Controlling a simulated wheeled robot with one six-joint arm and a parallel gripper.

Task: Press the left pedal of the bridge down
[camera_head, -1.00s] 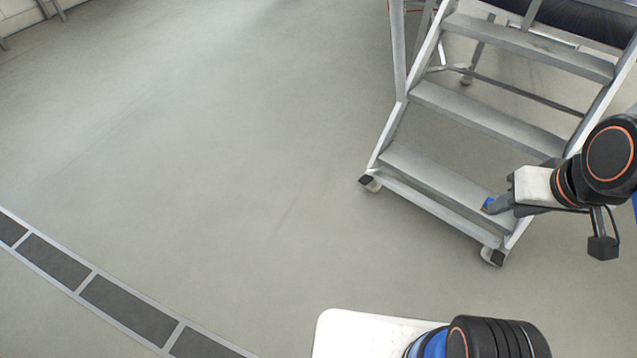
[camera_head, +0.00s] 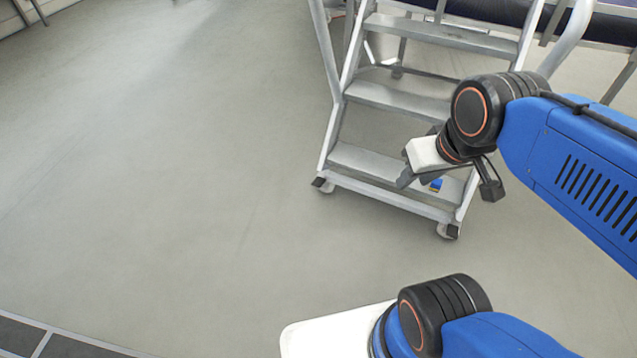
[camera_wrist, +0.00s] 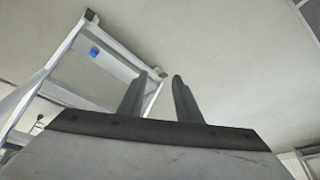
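The bridge is a grey metal step stand (camera_head: 385,165) on small castors, at the upper right of the head view. A black pedal-like piece (camera_head: 318,183) sits at its lower left corner. A similar piece (camera_head: 453,231) sits at the lower right corner. My gripper (camera_head: 415,182) is in front of the right half of the lowest step, to the right of the left pedal and apart from it. In the wrist view the two fingers (camera_wrist: 158,88) are spread with nothing between them. What appears to be the left corner piece (camera_wrist: 163,75) shows between their tips.
A small blue piece (camera_head: 436,184) sits on the lowest step, and it shows in the wrist view (camera_wrist: 94,52). The stand's handrails rise behind my arm. The floor to the left and front of the stand is clear. A dark floor strip (camera_head: 70,347) runs at the lower left.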

